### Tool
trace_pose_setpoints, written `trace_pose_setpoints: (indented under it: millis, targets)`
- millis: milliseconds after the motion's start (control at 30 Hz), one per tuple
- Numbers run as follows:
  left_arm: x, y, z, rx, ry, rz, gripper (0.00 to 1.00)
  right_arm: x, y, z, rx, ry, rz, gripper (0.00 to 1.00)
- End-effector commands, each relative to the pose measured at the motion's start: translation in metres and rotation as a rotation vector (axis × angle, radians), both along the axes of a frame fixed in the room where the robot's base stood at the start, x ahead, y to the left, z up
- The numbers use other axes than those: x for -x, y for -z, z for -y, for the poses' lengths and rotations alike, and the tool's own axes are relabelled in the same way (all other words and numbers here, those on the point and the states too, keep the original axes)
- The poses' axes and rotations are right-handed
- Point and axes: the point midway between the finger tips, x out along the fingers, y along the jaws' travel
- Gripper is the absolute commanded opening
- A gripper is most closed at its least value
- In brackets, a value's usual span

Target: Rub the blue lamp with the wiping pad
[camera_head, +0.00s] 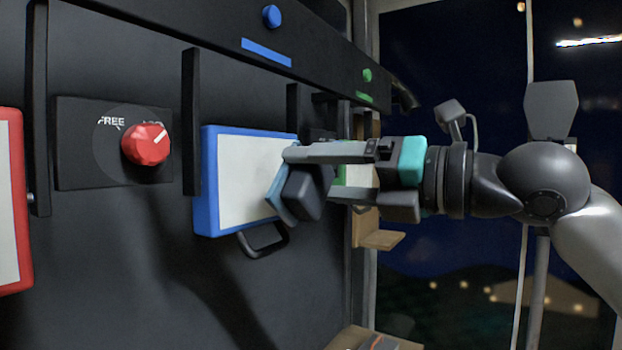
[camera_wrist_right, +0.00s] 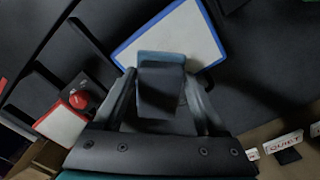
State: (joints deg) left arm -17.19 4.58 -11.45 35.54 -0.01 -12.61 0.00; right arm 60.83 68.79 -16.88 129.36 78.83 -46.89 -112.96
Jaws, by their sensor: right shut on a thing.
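The blue lamp (camera_head: 250,178) appears to be the blue-framed panel with a white face on the dark wall; it also shows in the wrist view (camera_wrist_right: 190,30). My right gripper (camera_head: 306,172) is shut on the wiping pad (camera_head: 303,193), a dark block with a blue-grey face, in front of the panel's right part. In the wrist view the pad (camera_wrist_right: 160,88) sits between the fingers and overlaps the panel's lower edge. I cannot tell whether the pad touches the white face. The pad and gripper hide part of the panel's right side. My left gripper is not in view.
A red dial (camera_head: 146,144) is on a dark plate left of the panel. A red-framed panel (camera_head: 10,200) stands at the far left. A dark handle (camera_head: 264,241) hangs below the blue panel. A green-edged panel (camera_head: 358,177) lies behind my gripper. A wooden ledge (camera_head: 380,239) juts out at right.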

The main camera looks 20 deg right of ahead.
Motion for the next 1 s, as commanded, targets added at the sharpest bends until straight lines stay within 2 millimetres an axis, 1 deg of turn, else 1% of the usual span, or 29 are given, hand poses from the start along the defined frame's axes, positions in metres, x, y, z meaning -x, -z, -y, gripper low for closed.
trace_pose_setpoints:
  millis: [200,500,633,1000]
  targets:
    - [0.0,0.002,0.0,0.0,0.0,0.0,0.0,0.002,0.0,0.002,0.0,0.001,0.002,0.3]
    - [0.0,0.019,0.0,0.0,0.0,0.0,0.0,0.021,0.002,0.017,0.0,0.003,0.001,0.3]
    - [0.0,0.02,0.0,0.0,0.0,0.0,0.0,0.024,0.0,0.019,0.0,0.001,0.001,0.3]
    - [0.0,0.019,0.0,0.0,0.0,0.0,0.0,0.023,-0.001,0.018,0.0,0.0,0.002,0.3]
